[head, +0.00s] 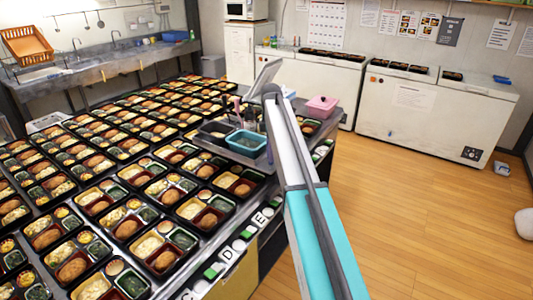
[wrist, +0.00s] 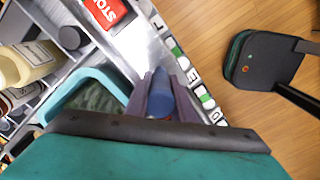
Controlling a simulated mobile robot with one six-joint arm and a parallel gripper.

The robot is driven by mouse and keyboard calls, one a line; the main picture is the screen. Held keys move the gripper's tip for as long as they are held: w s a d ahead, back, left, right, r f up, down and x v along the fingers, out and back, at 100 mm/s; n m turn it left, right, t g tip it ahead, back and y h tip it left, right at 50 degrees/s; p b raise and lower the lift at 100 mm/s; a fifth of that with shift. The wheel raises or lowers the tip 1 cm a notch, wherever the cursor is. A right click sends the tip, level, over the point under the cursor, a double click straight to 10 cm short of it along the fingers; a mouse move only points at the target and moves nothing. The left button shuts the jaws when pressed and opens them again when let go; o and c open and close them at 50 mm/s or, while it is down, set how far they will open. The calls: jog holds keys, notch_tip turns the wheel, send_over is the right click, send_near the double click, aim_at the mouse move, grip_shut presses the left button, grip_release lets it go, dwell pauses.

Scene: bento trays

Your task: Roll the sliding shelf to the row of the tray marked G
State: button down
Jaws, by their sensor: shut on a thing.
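The sliding shelf (head: 216,144) stands over the table's right side and carries a teal bin, a dark bin and upright items. In the wrist view, its metal surface (wrist: 140,45) shows beside the teal bin (wrist: 70,100). My gripper (wrist: 160,80) is shut on a blue round handle (wrist: 160,100) at the shelf's edge. In the head view, my arm hides the gripper and handle. Row letters run along the table edge, with a D label (head: 228,252) and an E label (head: 258,219) readable. I cannot make out a G label; my arm covers part of that edge.
Rows of filled bento trays (head: 150,245) cover the table left of the shelf. A pink box (head: 321,107) is beyond my arm. White freezers (head: 425,110) line the back wall. Wooden floor (head: 420,210) is open at right. A dark padded object (wrist: 262,62) is beside the table.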

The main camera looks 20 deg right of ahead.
jog(key=shift+d, duration=0.15)
jog(key=c, duration=1.5)
grip_release()
jog(key=shift+r, duration=0.1)
jog(key=shift+r, duration=0.35)
notch_tip(320, 180, up, 13)
jog(key=shift+b, duration=0.85)
jog(key=shift+f, duration=0.1)
